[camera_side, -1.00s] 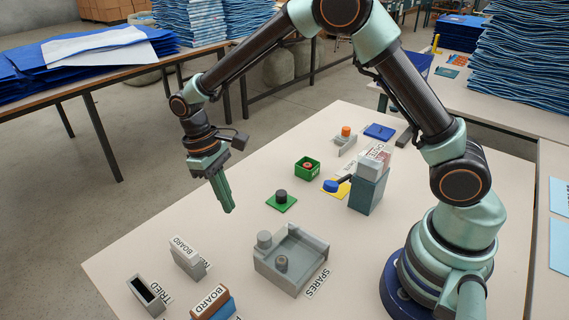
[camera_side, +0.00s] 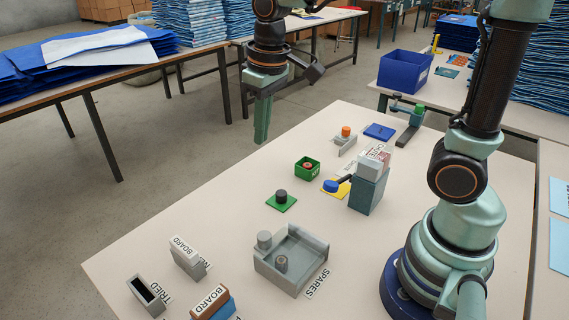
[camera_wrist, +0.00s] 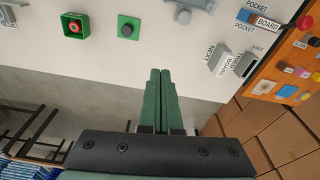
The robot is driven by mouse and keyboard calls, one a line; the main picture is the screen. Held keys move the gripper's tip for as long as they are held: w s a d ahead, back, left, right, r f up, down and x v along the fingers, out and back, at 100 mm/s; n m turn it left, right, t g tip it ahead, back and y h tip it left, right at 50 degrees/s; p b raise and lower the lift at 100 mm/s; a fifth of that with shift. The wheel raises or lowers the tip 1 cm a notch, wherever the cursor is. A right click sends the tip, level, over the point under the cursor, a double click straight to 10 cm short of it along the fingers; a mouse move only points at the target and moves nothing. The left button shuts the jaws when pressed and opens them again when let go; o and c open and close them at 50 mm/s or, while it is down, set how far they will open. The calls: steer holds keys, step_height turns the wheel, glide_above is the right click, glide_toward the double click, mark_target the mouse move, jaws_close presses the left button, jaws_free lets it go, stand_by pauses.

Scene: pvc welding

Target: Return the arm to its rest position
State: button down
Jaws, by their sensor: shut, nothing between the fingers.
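My gripper (camera_side: 262,120) hangs fingers down in the side view, raised beyond the far left edge of the work table (camera_side: 180,225). Its green fingers are together with nothing between them. In the wrist view my gripper (camera_wrist: 160,75) points at the near edge of the table, with both fingers side by side. My arm stands upright over its blue base at the right of the side view.
On the table are a grey spares tray (camera_side: 318,249), a green pad with a dark knob (camera_side: 281,197), a green box (camera_side: 307,168), a teal box (camera_side: 367,194), board holders (camera_side: 188,258) and a blue pad (camera_side: 379,132). A blue bin (camera_side: 405,70) stands behind.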

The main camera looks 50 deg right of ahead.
steer(key=s+d+r+m+t, duration=0.1)
steer(key=s+d+t, duration=0.3)
steer(key=s, duration=0.3)
steer(key=shift+s+d+r, duration=0.25)
steer(key=shift+d+r, duration=0.15)
steer(key=shift+d, duration=0.15)
